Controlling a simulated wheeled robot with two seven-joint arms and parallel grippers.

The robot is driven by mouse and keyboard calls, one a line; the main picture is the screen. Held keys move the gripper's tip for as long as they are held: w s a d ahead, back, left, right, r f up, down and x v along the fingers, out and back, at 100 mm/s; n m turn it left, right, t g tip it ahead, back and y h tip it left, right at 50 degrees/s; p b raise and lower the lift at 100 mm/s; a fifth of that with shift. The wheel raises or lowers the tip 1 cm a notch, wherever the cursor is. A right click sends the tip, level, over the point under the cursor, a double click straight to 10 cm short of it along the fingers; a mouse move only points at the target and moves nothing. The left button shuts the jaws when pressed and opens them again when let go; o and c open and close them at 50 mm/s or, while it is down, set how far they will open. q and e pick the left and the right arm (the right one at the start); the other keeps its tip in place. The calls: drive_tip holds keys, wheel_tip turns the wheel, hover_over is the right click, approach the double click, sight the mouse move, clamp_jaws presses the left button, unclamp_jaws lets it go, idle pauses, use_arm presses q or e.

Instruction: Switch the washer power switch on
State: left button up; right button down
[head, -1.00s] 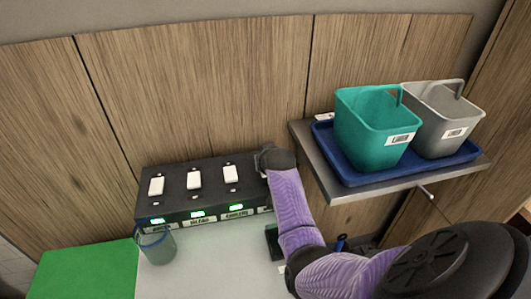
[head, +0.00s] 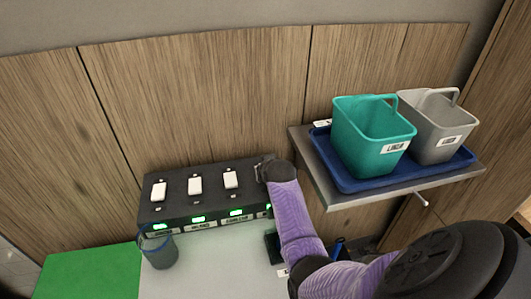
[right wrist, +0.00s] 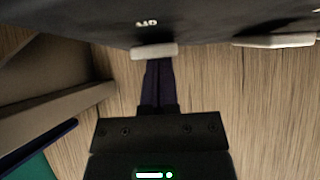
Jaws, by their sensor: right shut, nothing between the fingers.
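The dark switch panel (head: 212,197) stands against the wooden wall with white rocker switches and lit green indicators. Its labels are too small to read surely. Three switches show in the head view: left (head: 158,191), middle (head: 195,186) and right (head: 231,180). My right gripper (head: 266,168) covers the panel's right end. A green light (head: 268,208) shows below it. In the right wrist view, my shut, empty right gripper (right wrist: 158,65) has its fingertips at a white switch (right wrist: 154,51); contact is unclear. Another white switch (right wrist: 275,41) is to the right. My left gripper is out of view.
A metal shelf (head: 327,188) at right holds a blue tray (head: 345,185) with a teal bucket (head: 365,140) and a grey bucket (head: 430,125). A clear cup (head: 158,250) stands before the panel, beside a green mat (head: 90,272). The white counter (head: 205,270) is partly clear.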

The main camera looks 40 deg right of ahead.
wheel_tip(320, 180, up, 6)
drive_tip(key=p, duration=0.5)
drive_tip(key=shift+f+p, duration=0.1)
drive_tip(key=shift+p, duration=0.3)
drive_tip(key=p+v, duration=0.3)
drive_tip(key=v, duration=0.5)
drive_tip(key=shift+w+r, duration=0.25)
drive_tip(key=shift+r, duration=0.2)
drive_tip(key=shift+d, duration=0.15)
